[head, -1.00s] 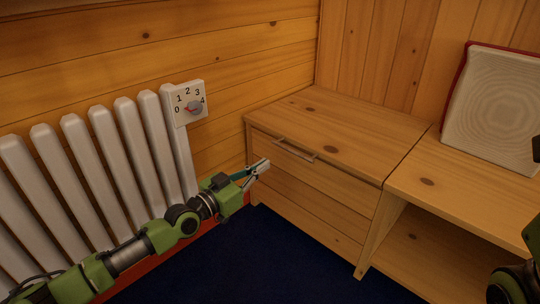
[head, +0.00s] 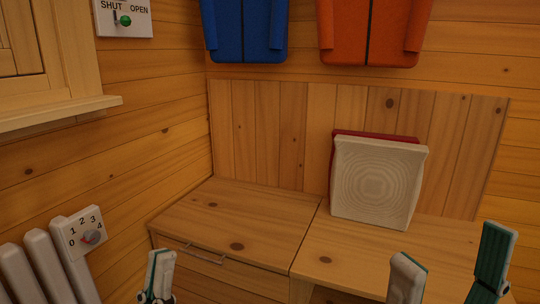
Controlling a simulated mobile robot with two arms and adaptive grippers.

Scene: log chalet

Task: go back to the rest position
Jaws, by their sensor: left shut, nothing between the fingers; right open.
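My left gripper (head: 159,262) shows at the bottom left. Its fingers are together, upright and empty, in front of the wooden drawer cabinet (head: 215,218). My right gripper (head: 450,252) shows at the bottom right. Its two white and green fingers stand wide apart with nothing between them, in front of the wooden shelf unit (head: 335,262). The lower parts of both grippers are cut off by the bottom edge. Neither gripper appears to hold anything.
A white ridged panel with a red back (head: 375,185) leans on the shelf unit. A white radiator (head: 45,265) with a numbered dial (head: 90,237) is at the left. Blue (head: 245,30) and orange (head: 370,30) items hang above. A SHUT/OPEN switch plate (head: 124,18) is at the upper left. The cabinet top is bare.

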